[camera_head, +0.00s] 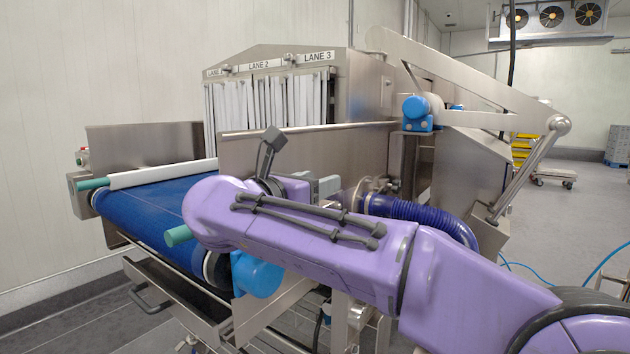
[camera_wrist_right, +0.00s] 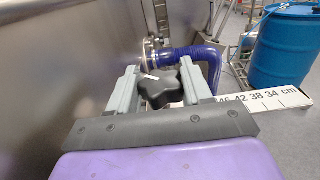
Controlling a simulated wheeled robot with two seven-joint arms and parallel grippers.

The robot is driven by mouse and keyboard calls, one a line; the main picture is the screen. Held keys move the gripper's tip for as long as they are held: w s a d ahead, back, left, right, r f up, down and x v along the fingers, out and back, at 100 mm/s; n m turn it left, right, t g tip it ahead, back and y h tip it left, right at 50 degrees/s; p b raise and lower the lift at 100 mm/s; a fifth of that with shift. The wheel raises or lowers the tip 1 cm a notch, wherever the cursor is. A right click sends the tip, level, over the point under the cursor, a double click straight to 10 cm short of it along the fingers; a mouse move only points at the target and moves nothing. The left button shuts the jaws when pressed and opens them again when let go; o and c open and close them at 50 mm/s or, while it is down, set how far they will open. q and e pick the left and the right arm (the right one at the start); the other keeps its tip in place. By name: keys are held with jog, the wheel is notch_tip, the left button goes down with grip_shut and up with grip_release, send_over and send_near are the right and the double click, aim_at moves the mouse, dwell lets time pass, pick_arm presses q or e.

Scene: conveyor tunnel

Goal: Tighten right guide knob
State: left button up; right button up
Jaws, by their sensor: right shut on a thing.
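The guide knob (camera_wrist_right: 160,90) is black and lobed, with a small white mark on its top, and sits in front of a steel wall in the right wrist view. My right gripper (camera_wrist_right: 160,76) is shut on it, with one grey finger on each side. In the head view my right gripper (camera_head: 318,188) is at the near side of the steel guide plate (camera_head: 285,155), partly covered by my purple arm. The knob itself cannot be made out there. My left gripper is not in view.
A white centimetre scale (camera_wrist_right: 275,102) lies right of the knob. A blue ribbed hose (camera_head: 420,213) runs close beyond my arm. The blue belt (camera_head: 150,212) leads to the strip-curtained tunnel (camera_head: 270,100). A blue drum (camera_wrist_right: 283,48) stands at right.

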jog(key=shift+r, duration=0.1)
jog(key=o, duration=1)
jog(key=shift+w, duration=0.1)
jog(key=shift+c, duration=0.2)
notch_tip(320, 180, up, 4)
jog(key=shift+f+p, duration=0.25)
jog(key=shift+p, duration=0.15)
jog(key=s+r+b, duration=0.1)
jog(key=s+r, duration=0.8)
jog(key=s, duration=0.5)
jog(key=shift+r, duration=0.15)
